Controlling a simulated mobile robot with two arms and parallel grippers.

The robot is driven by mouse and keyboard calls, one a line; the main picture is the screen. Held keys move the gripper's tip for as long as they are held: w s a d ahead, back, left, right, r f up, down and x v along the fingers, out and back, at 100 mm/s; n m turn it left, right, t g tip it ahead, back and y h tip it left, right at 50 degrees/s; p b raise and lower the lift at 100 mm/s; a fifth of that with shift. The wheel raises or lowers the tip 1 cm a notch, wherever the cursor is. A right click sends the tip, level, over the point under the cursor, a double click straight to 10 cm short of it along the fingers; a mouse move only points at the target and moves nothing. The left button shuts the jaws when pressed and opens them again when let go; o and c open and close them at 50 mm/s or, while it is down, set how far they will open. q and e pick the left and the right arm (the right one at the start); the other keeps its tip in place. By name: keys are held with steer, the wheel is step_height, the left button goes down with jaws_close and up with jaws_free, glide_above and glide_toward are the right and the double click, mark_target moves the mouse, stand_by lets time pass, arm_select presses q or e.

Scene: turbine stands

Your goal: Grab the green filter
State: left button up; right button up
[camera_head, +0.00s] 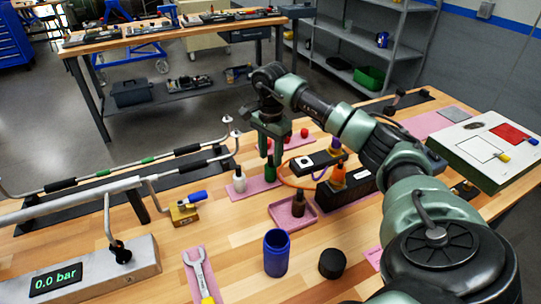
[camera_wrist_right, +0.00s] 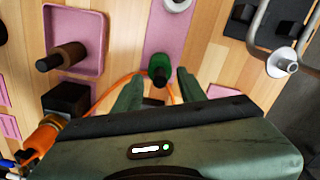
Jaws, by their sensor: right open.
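The green filter (camera_head: 271,172) stands on a pink mat beyond the middle of the workbench, partly hidden under my right gripper (camera_head: 270,148). In the right wrist view the green filter (camera_wrist_right: 160,67) is seen from above. The fingers of my right gripper (camera_wrist_right: 159,88) are apart, one on each side of the near part of the filter. I cannot tell whether they touch it. My left gripper is not in view.
A white filter (camera_head: 240,181) stands just left of the green one. A pink tray (camera_head: 278,219) holds a brown filter (camera_head: 299,203). An orange hose (camera_head: 288,182) runs close by on the right. A blue cup (camera_head: 276,253) and black cap (camera_head: 332,264) stand nearer.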

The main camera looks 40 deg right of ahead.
jaws_close()
stand_by(1.4)
